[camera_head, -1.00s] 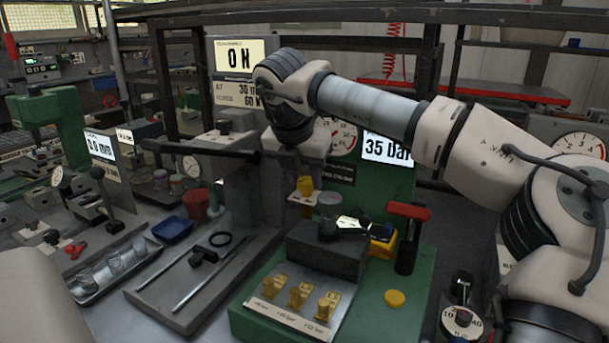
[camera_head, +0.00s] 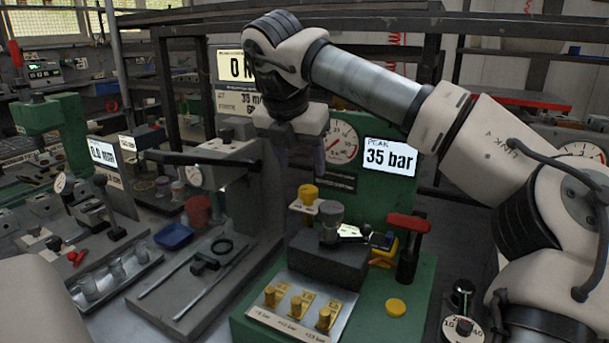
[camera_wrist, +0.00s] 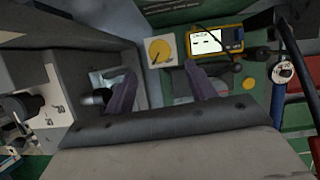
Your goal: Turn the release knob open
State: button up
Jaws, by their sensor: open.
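A round yellow knob (camera_head: 308,193) stands on a pale plate behind the dark block of the green test stand; I take it as the release knob. In the wrist view the yellow knob (camera_wrist: 160,51) shows from above on its square white plate, with a dark line across its face. My gripper (camera_head: 301,160) is above and slightly behind the knob, apart from it. Its two purple fingers are spread and empty in the wrist view (camera_wrist: 158,85), with the knob beyond the gap between them. The display (camera_head: 390,157) reads PEAK 35 bar, beside a round gauge (camera_head: 341,142).
A red-handled lever (camera_head: 408,225) stands right of the dark block (camera_head: 325,258). A yellow meter (camera_wrist: 216,41) lies near the knob. Several small yellow pieces sit on the front plate (camera_head: 268,318). A grey press with a black lever (camera_head: 200,158) stands to the left.

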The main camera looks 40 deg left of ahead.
jog(key=v, duration=0.7)
jog(key=shift+p, duration=0.45)
